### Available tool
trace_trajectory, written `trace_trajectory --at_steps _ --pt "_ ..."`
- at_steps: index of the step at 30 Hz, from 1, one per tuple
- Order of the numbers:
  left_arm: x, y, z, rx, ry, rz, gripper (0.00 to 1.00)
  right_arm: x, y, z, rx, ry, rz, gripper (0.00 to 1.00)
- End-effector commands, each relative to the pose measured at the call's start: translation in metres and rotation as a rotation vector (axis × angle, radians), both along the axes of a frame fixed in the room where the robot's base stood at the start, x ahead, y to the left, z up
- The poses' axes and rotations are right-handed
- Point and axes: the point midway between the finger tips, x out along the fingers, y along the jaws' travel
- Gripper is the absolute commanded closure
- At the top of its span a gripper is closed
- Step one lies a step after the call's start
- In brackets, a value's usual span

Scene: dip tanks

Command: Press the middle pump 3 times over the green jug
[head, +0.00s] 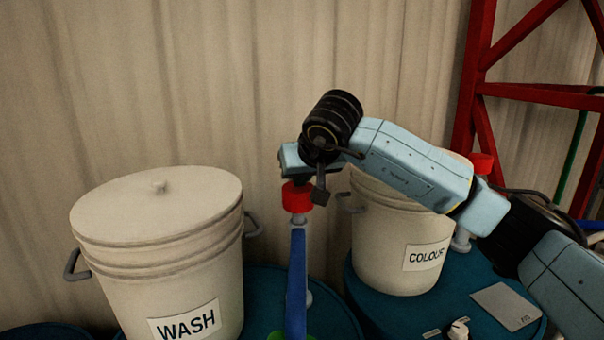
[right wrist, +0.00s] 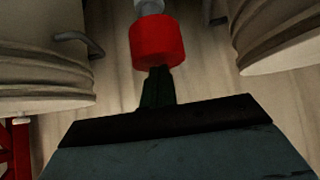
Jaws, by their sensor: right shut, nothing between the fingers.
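The middle pump has a red cap (head: 298,197) and a long blue spout (head: 297,275). It stands between the two buckets. The spout's lower end reaches a bit of green (head: 309,337) at the bottom edge, probably the green jug, mostly cut off. My right gripper (head: 297,178) is shut and empty, pointing down right over the red cap. In the right wrist view its closed fingers (right wrist: 157,86) end at the red cap (right wrist: 157,42); I cannot tell if they touch or press it. My left gripper is not in view.
A white WASH bucket (head: 160,255) stands left of the pump and a white COLOUR bucket (head: 385,245) right of it, on blue drums (head: 335,315). Another red-capped pump (head: 482,163) is behind my right arm. A red steel frame (head: 470,85) rises at the right.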

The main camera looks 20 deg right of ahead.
Motion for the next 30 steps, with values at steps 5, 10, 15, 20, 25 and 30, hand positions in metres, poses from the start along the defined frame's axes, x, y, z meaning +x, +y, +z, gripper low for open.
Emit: trace_trajectory --at_steps 5,10,15,20,25,30 --pt "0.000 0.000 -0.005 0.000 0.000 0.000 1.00 0.000 0.000 -0.005 -0.001 0.000 -0.001 1.00" --pt "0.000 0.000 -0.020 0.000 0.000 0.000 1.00 0.000 0.000 -0.027 -0.002 0.000 -0.001 1.00" --pt "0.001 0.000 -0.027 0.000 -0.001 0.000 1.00 0.000 0.000 -0.039 -0.002 0.003 -0.001 1.00" --pt "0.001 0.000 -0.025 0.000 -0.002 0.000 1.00 -0.001 0.000 -0.039 -0.004 0.008 -0.001 1.00" --pt "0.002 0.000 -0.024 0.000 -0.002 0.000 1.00 -0.001 0.000 -0.039 -0.004 0.011 -0.001 1.00" --pt "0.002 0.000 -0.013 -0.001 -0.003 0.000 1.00 -0.001 -0.001 -0.021 -0.003 0.007 -0.003 1.00"
